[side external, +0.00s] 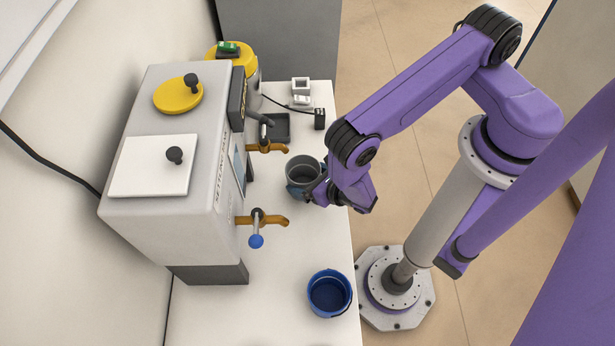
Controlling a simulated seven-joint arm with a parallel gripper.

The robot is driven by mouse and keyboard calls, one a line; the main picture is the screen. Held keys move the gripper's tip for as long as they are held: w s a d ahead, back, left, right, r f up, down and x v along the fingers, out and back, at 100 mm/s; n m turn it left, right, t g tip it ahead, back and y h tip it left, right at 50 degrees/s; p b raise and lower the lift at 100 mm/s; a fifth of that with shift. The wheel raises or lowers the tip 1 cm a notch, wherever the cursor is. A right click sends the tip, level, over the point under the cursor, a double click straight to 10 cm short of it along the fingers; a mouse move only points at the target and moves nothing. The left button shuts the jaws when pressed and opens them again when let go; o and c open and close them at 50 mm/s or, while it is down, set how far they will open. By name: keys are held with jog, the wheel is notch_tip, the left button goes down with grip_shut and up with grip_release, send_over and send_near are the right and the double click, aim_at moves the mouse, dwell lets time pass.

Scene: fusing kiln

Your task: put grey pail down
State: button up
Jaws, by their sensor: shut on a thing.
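The grey pail (303,170) is a dark grey open-topped bucket at the counter's right side, in front of the large grey machine. My gripper (315,191) is at the pail's lower right side and is shut on it. My purple wrist hides part of the fingers and the pail's right edge. The pail looks upright and empty. I cannot tell whether its base touches the counter or hangs just above it.
A blue pail (329,293) stands near the counter's front right edge. The machine (180,165) has a blue-knobbed tap (257,240) and an orange spout (270,148) over the counter. A small black-and-white device (301,92) is at the back. The white counter (290,260) is clear between the pails.

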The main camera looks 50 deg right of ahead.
jog(key=shift+f, duration=0.15)
jog(key=o, duration=0.7)
